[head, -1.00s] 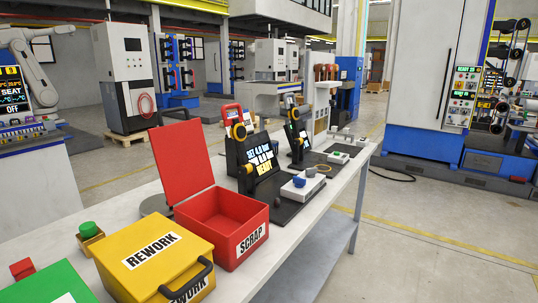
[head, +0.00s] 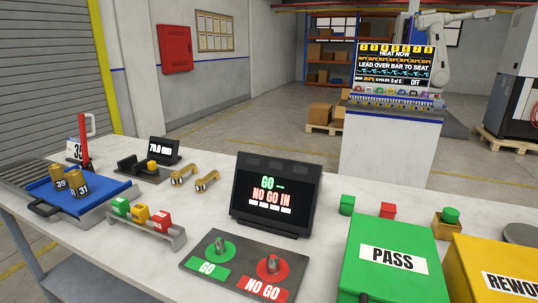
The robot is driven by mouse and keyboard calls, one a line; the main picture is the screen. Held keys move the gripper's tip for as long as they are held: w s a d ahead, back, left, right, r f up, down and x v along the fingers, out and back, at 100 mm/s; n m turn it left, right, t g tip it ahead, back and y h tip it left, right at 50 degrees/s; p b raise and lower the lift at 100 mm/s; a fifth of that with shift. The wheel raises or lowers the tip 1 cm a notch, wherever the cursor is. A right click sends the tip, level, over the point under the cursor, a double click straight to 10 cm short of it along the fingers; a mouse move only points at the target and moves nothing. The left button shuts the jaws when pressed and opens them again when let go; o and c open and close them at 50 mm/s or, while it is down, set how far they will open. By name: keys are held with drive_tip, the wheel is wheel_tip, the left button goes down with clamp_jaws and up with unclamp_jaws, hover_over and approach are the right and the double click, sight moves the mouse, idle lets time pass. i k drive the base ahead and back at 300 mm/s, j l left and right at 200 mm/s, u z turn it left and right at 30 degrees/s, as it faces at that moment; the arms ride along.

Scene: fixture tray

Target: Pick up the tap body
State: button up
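Two more brass-coloured pieces (head: 182,177) (head: 207,182) lie on the white bench behind the block rack. I cannot tell which of these brass pieces is the tap body. My gripper is not in view.
A rack (head: 150,232) holds green, yellow and red blocks. A GO/NO GO plate (head: 222,273) with two metal pegs lies before a dark display (head: 276,192). A green PASS box (head: 392,285) and yellow REWORK box (head: 468,285) stand right. A small black fixture (head: 150,176) stands behind.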

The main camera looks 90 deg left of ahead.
sight(78, 187)
drive_tip(key=u, duration=3.5)
